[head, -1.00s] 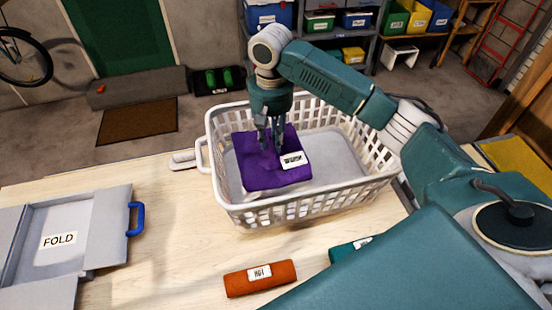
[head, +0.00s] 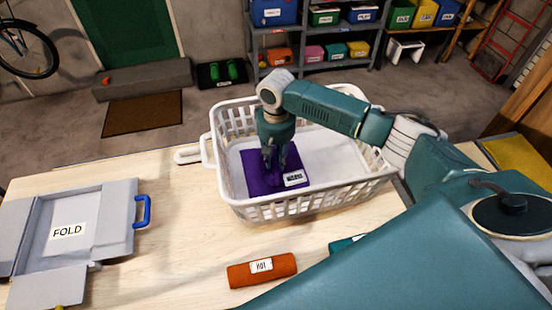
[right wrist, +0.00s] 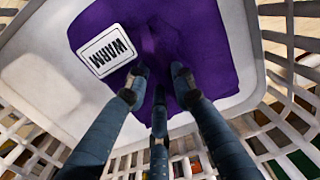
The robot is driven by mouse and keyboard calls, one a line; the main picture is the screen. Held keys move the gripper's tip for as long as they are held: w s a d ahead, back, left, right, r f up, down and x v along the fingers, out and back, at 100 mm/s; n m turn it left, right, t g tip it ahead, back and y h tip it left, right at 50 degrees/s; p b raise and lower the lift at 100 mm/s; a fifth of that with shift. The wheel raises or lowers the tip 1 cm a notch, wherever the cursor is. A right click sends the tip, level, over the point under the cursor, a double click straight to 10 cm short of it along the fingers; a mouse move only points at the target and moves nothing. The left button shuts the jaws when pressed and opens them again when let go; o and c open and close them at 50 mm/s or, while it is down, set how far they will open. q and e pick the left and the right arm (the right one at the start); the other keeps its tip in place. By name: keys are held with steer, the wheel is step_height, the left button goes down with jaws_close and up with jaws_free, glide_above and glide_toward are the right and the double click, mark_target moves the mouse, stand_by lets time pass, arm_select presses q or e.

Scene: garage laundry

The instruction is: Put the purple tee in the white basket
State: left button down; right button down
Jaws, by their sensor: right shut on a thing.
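The purple tee (head: 262,180) is folded, with a white label reading WARM. It is inside the white basket (head: 305,207), low and toward its left end. My right gripper (head: 275,165) reaches down into the basket from above and is shut on the tee. In the right wrist view the fingers (right wrist: 160,85) pinch a fold of the purple tee (right wrist: 205,35), which looks flat on or just over the pale basket floor. Whether it touches the floor is hard to tell. My left gripper is not in view.
A grey folding board (head: 70,233) marked FOLD, with a blue handle, lies on the wooden table (head: 180,230) at left. An orange roll (head: 262,270) labelled HOT lies in front of the basket. A teal roll (head: 343,245) is partly hidden by my arm. Shelves with coloured bins stand behind.

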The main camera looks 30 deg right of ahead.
mark_target(276, 162)
steer(key=shift+f, duration=0.1)
steer(key=c, duration=1.5)
jaws_free()
step_height(276, 162, up, 12)
steer(key=shift+r+b, duration=0.15)
steer(key=shift+b, duration=1.1)
